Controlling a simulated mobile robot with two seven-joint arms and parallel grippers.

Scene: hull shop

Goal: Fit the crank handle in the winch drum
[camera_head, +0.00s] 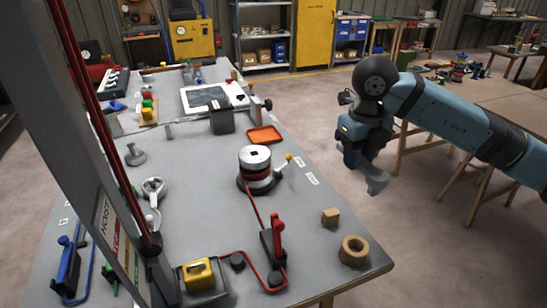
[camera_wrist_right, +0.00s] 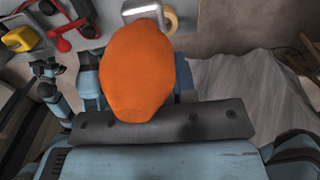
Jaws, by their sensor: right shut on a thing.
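The winch drum (camera_head: 255,176) stands upright on the grey bench, with red rope around it and a dark square hole in its silver top. My right gripper (camera_head: 366,165) is off the bench's right side, in the air and well to the right of the drum. It is shut on the crank handle, whose orange grip (camera_wrist_right: 145,75) fills the middle of the right wrist view, with a bright metal part beyond it. A grey piece juts out below the gripper in the head view. The fingers' contact is hidden in the wrist view. My left gripper is out of view.
The bench (camera_head: 205,215) also holds a red cleat-like piece (camera_head: 272,242), a wooden block (camera_head: 330,216), a wooden ring (camera_head: 353,250), a yellow block (camera_head: 199,275) and an orange tray (camera_head: 264,135).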

